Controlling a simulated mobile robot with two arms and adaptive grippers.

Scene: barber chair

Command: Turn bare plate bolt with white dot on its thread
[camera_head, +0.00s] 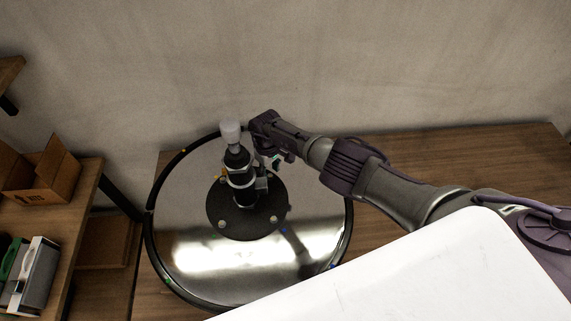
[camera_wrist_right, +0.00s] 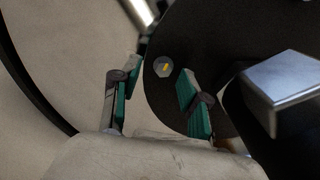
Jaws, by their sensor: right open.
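A black round plate (camera_head: 246,232) lies on the shiny disc base (camera_head: 185,205), with the chair's column (camera_head: 240,180) upright at its middle. Pale bolts show on the plate, one at the front left (camera_head: 221,224) and one at the front right (camera_head: 273,219). My right gripper (camera_head: 275,160) is behind and right of the column, above the disc. In the wrist view the right gripper (camera_wrist_right: 158,80) is open and empty. A grey bolt head with a yellow mark (camera_wrist_right: 163,67) shows beyond and between its fingertips, apparently untouched. I cannot make out a white dot. My left gripper is out of view.
The column and its metal lever (camera_wrist_right: 283,80) stand close to the right finger. The disc's black rim (camera_head: 148,222) carries small coloured marks. A wooden shelf with a cardboard box (camera_head: 45,175) is at left. Bare wooden table (camera_head: 440,150) lies at right, before a grey wall.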

